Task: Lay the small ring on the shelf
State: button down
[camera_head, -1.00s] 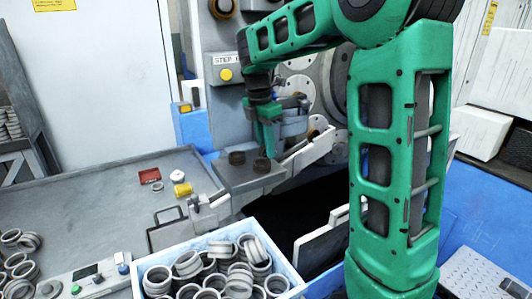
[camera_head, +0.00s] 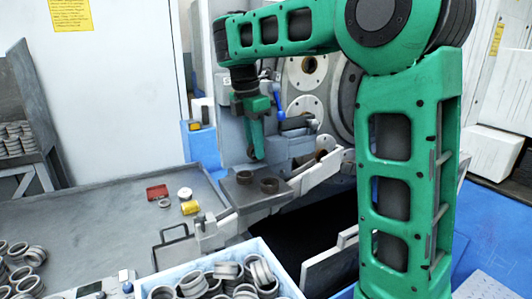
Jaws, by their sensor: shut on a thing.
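My gripper (camera_head: 257,152) is in front of the grinder, pointing down. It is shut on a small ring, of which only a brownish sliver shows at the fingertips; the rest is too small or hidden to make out. Below the fingertips, a dark grey shelf (camera_head: 238,197) sticks out from the machine. Two dark brown rings lie on it: one at the back left (camera_head: 244,177) and one at the front right (camera_head: 269,185). The fingertips are above the shelf and look apart from both rings.
A blue-white crate (camera_head: 272,256) full of grey rings stands in front. A light metal chute (camera_head: 318,172) runs beside the shelf.

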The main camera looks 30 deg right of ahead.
jog(key=s+a+r+n+t+h, duration=0.1)
jog(key=s+a+r+n, duration=0.1)
jog(key=s+a, duration=0.45)
jog(key=s+a+r+n+t+h, duration=0.1)
jog(key=s+a+n+h, duration=0.15)
jog(key=a, duration=0.75)
jog(key=shift+y, duration=0.35)
jog(key=w+d+f, duration=0.1)
jog(key=d+f, duration=0.1)
jog(key=d, duration=0.1)
jog(key=w+d+f, duration=0.2)
jog(key=d, duration=0.1)
jog(key=w+d+f, duration=0.2)
jog(key=d+f, duration=0.1)
jog(key=d, duration=0.1)
jog(key=shift+f, duration=1.95)
jog(key=c, duration=1.6)
grip_release()
jog(key=shift+r, duration=0.1)
